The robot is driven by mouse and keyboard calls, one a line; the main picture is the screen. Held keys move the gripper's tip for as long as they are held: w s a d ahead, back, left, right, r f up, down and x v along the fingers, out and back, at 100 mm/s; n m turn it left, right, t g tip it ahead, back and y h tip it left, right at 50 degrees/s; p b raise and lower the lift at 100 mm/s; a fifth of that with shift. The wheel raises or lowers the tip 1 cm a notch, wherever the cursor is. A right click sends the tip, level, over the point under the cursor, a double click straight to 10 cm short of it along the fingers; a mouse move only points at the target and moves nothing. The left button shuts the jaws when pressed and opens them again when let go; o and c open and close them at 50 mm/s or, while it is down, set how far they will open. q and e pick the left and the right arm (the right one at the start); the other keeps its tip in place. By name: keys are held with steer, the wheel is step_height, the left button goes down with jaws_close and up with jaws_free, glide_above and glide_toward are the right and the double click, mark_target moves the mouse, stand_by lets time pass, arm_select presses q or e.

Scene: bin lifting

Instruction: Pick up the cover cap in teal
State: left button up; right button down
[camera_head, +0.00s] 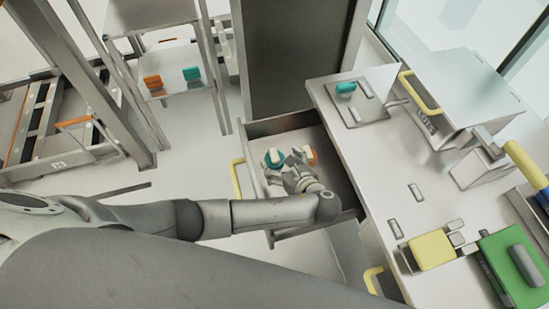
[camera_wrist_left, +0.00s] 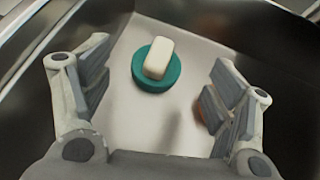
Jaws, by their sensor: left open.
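The teal cover cap (camera_head: 270,162) lies in the open drawer (camera_head: 240,148). It is a round teal disc with a white block-shaped grip on top, and it also shows in the left wrist view (camera_wrist_left: 141,78). My left gripper (camera_head: 292,166) is over the drawer, beside the cap in the head view. In the left wrist view my left gripper (camera_wrist_left: 162,82) has its fingers spread wide, with the cap ahead between them and untouched. An orange cap (camera_head: 312,157) lies in the drawer, partly hidden by my gripper. My right gripper is not in view.
The drawer walls close in around my gripper. The workbench (camera_head: 385,200) is at the right, with a teal-topped part (camera_head: 346,87), a yellow block (camera_head: 432,250) and a green box (camera_head: 515,270). A dark cabinet panel (camera_head: 290,55) stands behind the drawer.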

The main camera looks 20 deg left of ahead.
mark_target(276, 157)
arm_select(q)
steer(key=x, duration=0.6)
steer(key=shift+s, duration=0.1)
steer(key=c, duration=1.1)
